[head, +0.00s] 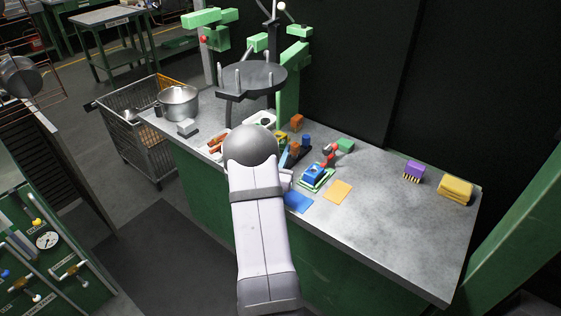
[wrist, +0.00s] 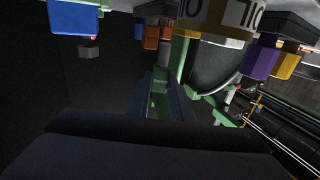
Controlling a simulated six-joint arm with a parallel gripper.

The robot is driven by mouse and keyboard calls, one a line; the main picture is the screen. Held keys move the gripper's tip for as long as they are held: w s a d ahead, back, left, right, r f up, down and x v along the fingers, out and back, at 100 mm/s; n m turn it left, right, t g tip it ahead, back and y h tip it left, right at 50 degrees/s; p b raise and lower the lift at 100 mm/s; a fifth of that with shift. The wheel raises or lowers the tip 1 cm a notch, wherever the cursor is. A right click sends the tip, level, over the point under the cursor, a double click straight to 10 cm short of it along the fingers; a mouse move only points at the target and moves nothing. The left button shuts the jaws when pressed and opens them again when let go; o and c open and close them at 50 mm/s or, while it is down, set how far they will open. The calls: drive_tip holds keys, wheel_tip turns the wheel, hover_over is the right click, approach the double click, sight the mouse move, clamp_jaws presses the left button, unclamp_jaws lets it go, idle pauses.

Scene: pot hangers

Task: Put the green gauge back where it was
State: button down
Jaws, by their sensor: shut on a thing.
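In the wrist view a small green thing (wrist: 159,101), which looks like the green gauge, sits between my gripper's (wrist: 160,88) two dark fingers, and they are shut on it. The view is dark and its full shape does not show. In the head view my own arm hides my gripper and whatever it holds. Small coloured pieces, among them blue and orange ones (head: 306,140), stand in the cluster just right of my arm. The wrist view shows orange blocks (wrist: 151,38), a purple block (wrist: 259,60) and a yellow block (wrist: 287,63) near the fingers.
A dark round pot hanger (head: 262,75) stands behind my arm, with a steel pot (head: 178,103) to its left. A blue block on a green tray (head: 315,176), a purple brush (head: 413,171) and yellow sponges (head: 455,189) lie to the right. The bench's front right is clear.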

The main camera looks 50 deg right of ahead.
drive_tip(key=shift+f, duration=2.05)
drive_tip(key=shift+f, duration=0.1)
drive_tip(key=shift+f, duration=0.15)
drive_tip(key=c, duration=1.6)
unclamp_jaws()
